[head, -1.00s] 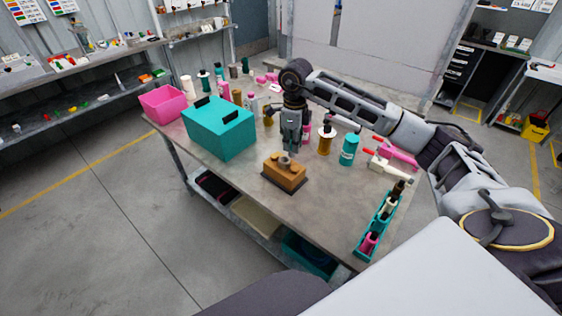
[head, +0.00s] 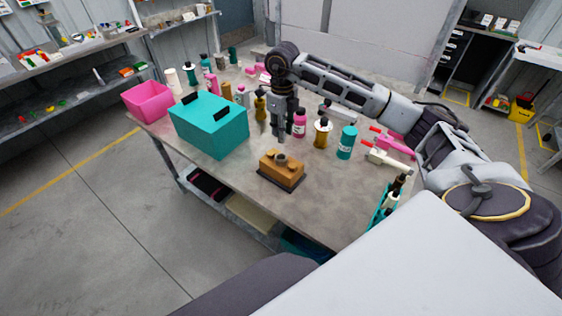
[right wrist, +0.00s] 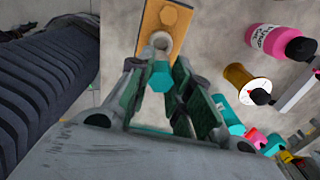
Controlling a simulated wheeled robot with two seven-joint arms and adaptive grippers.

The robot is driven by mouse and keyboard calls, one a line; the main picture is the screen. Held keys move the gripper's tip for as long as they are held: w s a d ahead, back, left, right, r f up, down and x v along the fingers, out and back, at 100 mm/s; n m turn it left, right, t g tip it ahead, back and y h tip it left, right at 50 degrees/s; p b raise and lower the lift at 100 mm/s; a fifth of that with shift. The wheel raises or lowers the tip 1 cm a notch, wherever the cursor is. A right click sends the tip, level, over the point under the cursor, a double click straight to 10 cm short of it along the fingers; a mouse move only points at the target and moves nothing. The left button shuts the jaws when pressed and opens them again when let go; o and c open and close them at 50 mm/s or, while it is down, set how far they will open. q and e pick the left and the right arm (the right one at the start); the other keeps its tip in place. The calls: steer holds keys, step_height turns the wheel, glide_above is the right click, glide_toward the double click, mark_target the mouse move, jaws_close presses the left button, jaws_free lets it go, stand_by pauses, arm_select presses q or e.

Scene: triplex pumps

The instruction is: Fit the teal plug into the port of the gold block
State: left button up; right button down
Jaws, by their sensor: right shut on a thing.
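The gold block (head: 282,169) sits on a dark base near the table's front edge. Its round grey port (head: 281,158) is on top. The block (right wrist: 171,12) and port (right wrist: 161,40) also show in the right wrist view. My right gripper (head: 280,137) points down just behind the block, above the table. In the right wrist view my right gripper (right wrist: 160,80) is shut on the teal plug (right wrist: 159,75), whose hexagonal end shows between the fingers. The plug appears apart from the port. I cannot make the plug out in the head view. My left gripper is out of view.
A teal box (head: 212,130) and a pink bin (head: 148,101) stand left. A pink bottle (head: 299,125), a gold spool (head: 321,133) and a teal can (head: 346,143) stand right of my gripper. A teal tray (head: 384,212) is at the right edge. Table around the block is clear.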

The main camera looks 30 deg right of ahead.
mark_target(282, 143)
step_height(282, 143, down, 5)
steer(key=shift+p, duration=0.35)
steer(key=shift+f, duration=0.4)
steer(key=shift+w+f, duration=0.1)
steer(key=shift+f, duration=0.2)
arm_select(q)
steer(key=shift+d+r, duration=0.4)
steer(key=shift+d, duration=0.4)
arm_select(e)
steer(key=shift+f, duration=0.4)
steer(key=shift+f+p, duration=0.35)
steer(key=shift+f, duration=1.05)
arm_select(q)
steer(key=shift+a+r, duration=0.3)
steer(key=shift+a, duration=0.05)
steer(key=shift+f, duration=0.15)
arm_select(e)
steer(key=shift+f, duration=0.2)
